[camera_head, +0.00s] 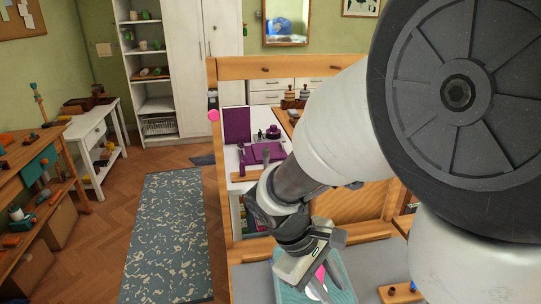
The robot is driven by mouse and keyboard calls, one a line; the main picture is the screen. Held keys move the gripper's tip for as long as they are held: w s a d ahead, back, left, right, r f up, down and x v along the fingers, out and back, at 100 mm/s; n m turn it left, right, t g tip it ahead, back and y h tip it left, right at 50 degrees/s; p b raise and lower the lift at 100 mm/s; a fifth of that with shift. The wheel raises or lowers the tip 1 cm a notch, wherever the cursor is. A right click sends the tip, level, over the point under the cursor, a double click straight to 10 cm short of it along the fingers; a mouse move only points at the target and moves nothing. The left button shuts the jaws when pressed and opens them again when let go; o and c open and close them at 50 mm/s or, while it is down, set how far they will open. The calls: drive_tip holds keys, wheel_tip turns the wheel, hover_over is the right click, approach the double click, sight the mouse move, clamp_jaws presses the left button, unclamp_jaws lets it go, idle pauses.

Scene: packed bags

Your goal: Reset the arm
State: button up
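My arm reaches from the right side down to the lower middle of the head view. My gripper (308,262) hangs over a light teal container (343,291) on the grey surface (252,284) at the front. Its fingertips are hidden behind its own body, so I cannot tell whether it is open or shut. A pink thing (320,273) and a white thing (316,292) show just beside and below the gripper, at the container. I cannot tell whether the gripper touches them.
A wooden-framed bench with purple items (268,153) stands behind the gripper. A small wooden block with dark knobs (400,292) lies at the lower right. A patterned rug (168,235) covers open floor to the left. A workbench (30,165) stands at the far left.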

drive_tip(key=s+r+m+t+y+p, duration=0.1)
drive_tip(key=r+p, duration=0.4)
drive_tip(key=r, duration=0.5)
drive_tip(key=s+d+r+m+t+y+p, duration=0.1)
drive_tip(key=r+m+p, duration=0.4)
drive_tip(key=r, duration=0.5)
drive_tip(key=s+d+r+m+t+y+p, duration=0.1)
drive_tip(key=s+r+m+t+y+p, duration=0.2)
drive_tip(key=r+p, duration=0.3)
wheel_tip(320, 180, up, 5)
drive_tip(key=shift+s+f+t+y, duration=0.15)
drive_tip(key=shift+t+y, duration=0.15)
drive_tip(key=shift+t, duration=0.2)
